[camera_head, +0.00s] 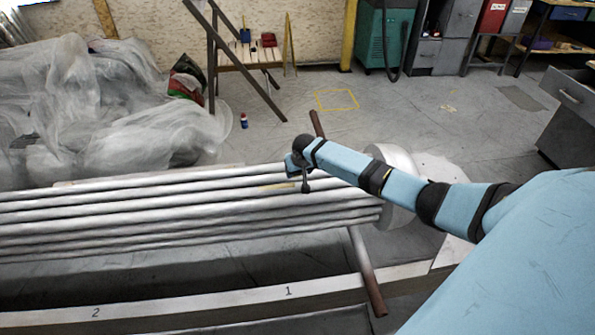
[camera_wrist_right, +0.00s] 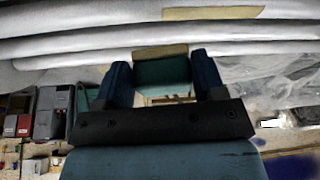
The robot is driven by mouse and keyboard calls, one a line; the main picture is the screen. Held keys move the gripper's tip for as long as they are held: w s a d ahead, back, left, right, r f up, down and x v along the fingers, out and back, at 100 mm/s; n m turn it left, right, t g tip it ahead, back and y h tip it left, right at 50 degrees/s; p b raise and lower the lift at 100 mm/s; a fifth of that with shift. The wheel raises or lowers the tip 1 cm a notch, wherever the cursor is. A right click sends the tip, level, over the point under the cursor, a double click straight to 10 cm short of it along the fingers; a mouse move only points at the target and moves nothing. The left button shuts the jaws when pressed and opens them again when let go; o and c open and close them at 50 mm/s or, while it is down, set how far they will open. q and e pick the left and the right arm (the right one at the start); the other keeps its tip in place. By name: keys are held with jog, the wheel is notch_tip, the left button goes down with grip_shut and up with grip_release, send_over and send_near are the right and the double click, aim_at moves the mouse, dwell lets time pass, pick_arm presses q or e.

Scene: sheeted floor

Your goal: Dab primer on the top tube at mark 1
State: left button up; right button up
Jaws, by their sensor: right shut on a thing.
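Several long pale metal tubes (camera_head: 130,205) lie side by side across the left and middle of the head view. Mark 1 (camera_head: 288,291) is a black numeral on the pale front rail. My right gripper (camera_head: 298,165) is over the far side of the tubes, near their right end. In the right wrist view it is shut on a green block with a tan edge (camera_wrist_right: 162,70). That edge overlaps a tube in the picture; I cannot tell whether they touch. A tan patch (camera_wrist_right: 212,13) shows on another tube. My left gripper is out of view.
Mark 2 (camera_head: 96,312) is farther left on the rail. A brown bar (camera_head: 368,275) crosses near the tubes' right end, by a pale round drum (camera_head: 397,160). Plastic sheeting (camera_head: 75,110) is heaped at the left. A small bottle (camera_head: 244,121) stands on open floor behind.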

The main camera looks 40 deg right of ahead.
jog(key=shift+r+p, duration=0.85)
jog(key=shift+r, duration=0.3)
